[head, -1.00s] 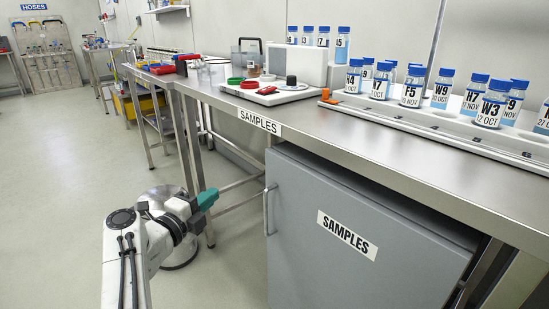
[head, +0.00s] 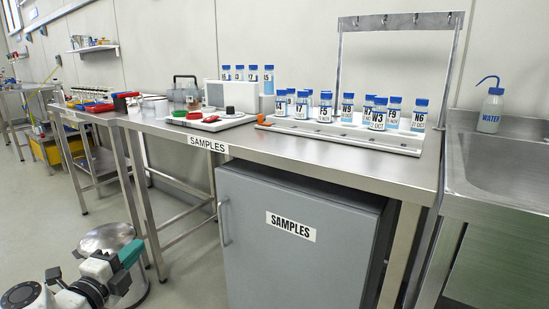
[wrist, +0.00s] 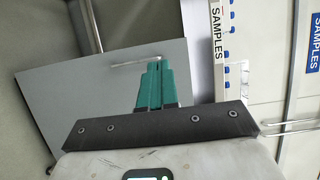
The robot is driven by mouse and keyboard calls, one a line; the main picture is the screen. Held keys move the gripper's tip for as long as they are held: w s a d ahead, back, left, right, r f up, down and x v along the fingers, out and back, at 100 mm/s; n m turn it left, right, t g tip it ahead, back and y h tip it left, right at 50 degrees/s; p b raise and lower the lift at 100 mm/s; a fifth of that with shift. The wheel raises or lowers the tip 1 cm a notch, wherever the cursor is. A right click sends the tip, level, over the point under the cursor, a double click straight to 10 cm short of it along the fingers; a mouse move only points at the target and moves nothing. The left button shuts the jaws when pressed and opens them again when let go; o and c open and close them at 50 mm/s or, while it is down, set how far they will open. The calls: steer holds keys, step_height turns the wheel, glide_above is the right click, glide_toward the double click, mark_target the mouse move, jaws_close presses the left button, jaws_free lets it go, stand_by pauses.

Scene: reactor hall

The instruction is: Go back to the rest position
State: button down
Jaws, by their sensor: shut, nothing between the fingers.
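My gripper (head: 131,252) is at the lower left of the head view, in front of the bench and left of the grey cabinet. In the wrist view its teal fingers (wrist: 156,66) are together with nothing between them. The grey SAMPLES cabinet (head: 280,255) stands under the steel bench (head: 290,158), its door closed, and its front lies beyond the fingers in the wrist view. My gripper appears apart from the bench and cabinet. Most of my arm is outside the head view.
Blue-capped bottles (head: 348,108) stand in a white rack (head: 340,134) on the bench. A round steel stool (head: 112,240) stands behind my gripper. A sink (head: 505,170) with a WATER bottle (head: 491,110) is at the right. Open floor (head: 40,215) shows at the left.

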steer(key=w+d+f+n+t+y, duration=0.35)
steer(key=w+d+n, duration=0.35)
steer(key=d, duration=0.6)
steer(key=w+d+f+n+g+y, duration=0.1)
steer(key=d+f+n+y, duration=0.2)
steer(key=d+n, duration=0.15)
steer(key=d+f+n+g+y, duration=0.1)
steer(key=d+f+n+y, duration=0.2)
steer(key=d, duration=0.3)
steer(key=s+d+f+n+g, duration=0.65)
steer(key=s+d+f, duration=0.45)
steer(key=d, duration=0.4)
steer(key=s+d+f+g+h, duration=0.2)
steer(key=s+d+f+g, duration=0.15)
steer(key=s+d, duration=0.35)
steer(key=s+d+f+g+h, duration=0.15)
steer(key=s+d+f, duration=0.35)
steer(key=s, duration=0.5)
steer(key=s+d+r+m+g+h, duration=0.1)
steer(key=s+d+g, duration=0.25)
steer(key=s, duration=0.75)
steer(key=s+d+g+h, duration=0.2)
steer(key=s+d+g, duration=0.15)
steer(key=s, duration=0.75)
step_height(320, 180, up, 31)
steer(key=p, duration=3)
steer(key=shift+f+p, duration=0.2)
steer(key=shift+p, duration=0.15)
